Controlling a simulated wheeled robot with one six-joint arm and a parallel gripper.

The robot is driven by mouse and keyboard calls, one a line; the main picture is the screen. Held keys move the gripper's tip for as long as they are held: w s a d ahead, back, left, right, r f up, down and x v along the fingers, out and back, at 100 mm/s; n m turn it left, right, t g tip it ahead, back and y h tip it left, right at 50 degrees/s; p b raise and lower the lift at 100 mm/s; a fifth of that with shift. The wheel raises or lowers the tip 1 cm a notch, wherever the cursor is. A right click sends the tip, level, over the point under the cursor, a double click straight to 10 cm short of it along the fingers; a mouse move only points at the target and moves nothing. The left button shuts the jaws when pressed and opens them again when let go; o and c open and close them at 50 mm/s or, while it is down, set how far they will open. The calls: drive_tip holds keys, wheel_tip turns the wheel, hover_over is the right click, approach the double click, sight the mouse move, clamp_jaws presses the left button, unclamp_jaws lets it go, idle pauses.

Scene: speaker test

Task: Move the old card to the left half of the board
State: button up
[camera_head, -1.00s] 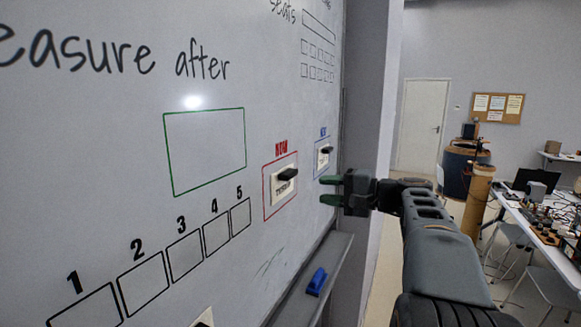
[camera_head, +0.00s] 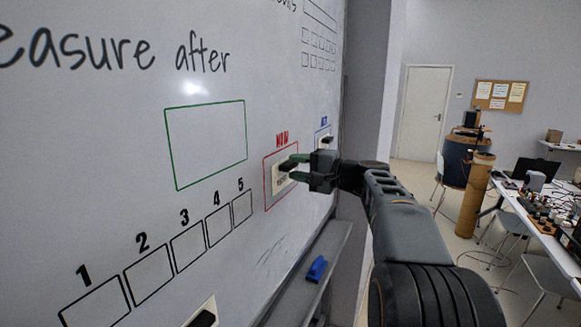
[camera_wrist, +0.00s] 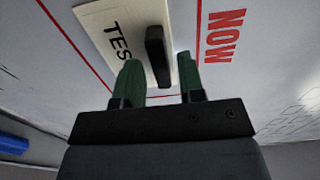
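A white card (camera_head: 279,181) with a black handle sits in the red box marked NOW on the whiteboard (camera_head: 90,190). In the wrist view the card (camera_wrist: 97,20) shows the letters "TES" and its handle (camera_wrist: 158,55). My gripper (camera_head: 298,167) is open at this card. Its green fingers (camera_wrist: 160,78) are either side of the handle's line, with the handle just ahead; I see no grip. Another card (camera_head: 325,141) with a dark handle is in the blue box, partly hidden by my gripper. A third card (camera_head: 204,316) is cut off at the bottom edge. No card is readable as old.
An empty green rectangle (camera_head: 206,145) and a row of empty numbered boxes (camera_head: 187,247) lie left of the red box. A blue eraser (camera_head: 317,268) rests on the ledge (camera_head: 300,290) below. A cluttered table (camera_head: 545,215) stands far right.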

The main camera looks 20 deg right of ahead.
drive_tip(key=shift+w+a, duration=0.2)
drive_tip(key=shift+b, duration=0.3)
clamp_jaws()
idle(0.4)
drive_tip(key=shift+r, duration=0.1)
